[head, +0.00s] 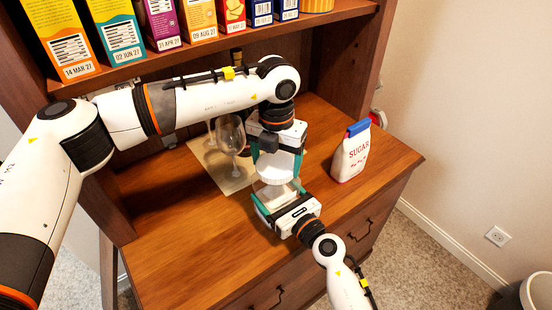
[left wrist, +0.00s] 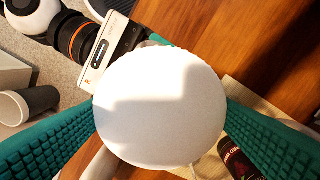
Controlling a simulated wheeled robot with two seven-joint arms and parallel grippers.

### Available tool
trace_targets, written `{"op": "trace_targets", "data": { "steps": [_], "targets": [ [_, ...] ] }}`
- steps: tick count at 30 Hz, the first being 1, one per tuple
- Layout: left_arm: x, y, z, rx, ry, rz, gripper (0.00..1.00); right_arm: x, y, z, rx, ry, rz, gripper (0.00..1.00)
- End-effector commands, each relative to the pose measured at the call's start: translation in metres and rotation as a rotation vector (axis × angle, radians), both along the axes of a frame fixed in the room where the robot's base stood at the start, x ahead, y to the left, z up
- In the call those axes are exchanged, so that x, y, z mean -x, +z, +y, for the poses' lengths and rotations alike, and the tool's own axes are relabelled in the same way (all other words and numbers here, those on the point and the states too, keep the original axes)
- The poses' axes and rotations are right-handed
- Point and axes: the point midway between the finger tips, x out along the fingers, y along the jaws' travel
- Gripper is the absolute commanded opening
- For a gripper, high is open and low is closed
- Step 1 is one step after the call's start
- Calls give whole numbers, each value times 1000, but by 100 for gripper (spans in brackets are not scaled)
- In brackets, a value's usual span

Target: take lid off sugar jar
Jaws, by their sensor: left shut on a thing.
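In the left wrist view the lid (left wrist: 160,108) fills the space between the fingers. My right gripper (head: 280,198) reaches in from the front, its teal fingers on both sides of the jar body.
A white sugar bag (head: 352,152) with a blue top stands right of the jar. A wine glass (head: 231,138) stands on a pale mat (head: 236,184) behind and left. Cereal boxes (head: 120,38) line the shelf above. The counter's left front (head: 180,250) is clear.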

Motion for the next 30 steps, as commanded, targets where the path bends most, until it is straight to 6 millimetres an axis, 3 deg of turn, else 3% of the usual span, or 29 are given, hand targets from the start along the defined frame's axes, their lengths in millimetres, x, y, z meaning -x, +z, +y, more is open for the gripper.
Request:
{"op": "trace_targets", "data": {
  "steps": [12,18,21,30],
  "targets": [
    [-1,1,0,1,1014,-2,52,0,-1,-1,1,-1,0,22],
    [-1,2,0,1,1374,-2,52,0,-1,-1,2,-1,1,22],
    [-1,2,1,1,1447,-2,52,0,-1,-1,2,-1,1,22],
    [-1,2,1,1,1444,-3,52,0,-1,0,2,-1,1,22]
  ]
}}
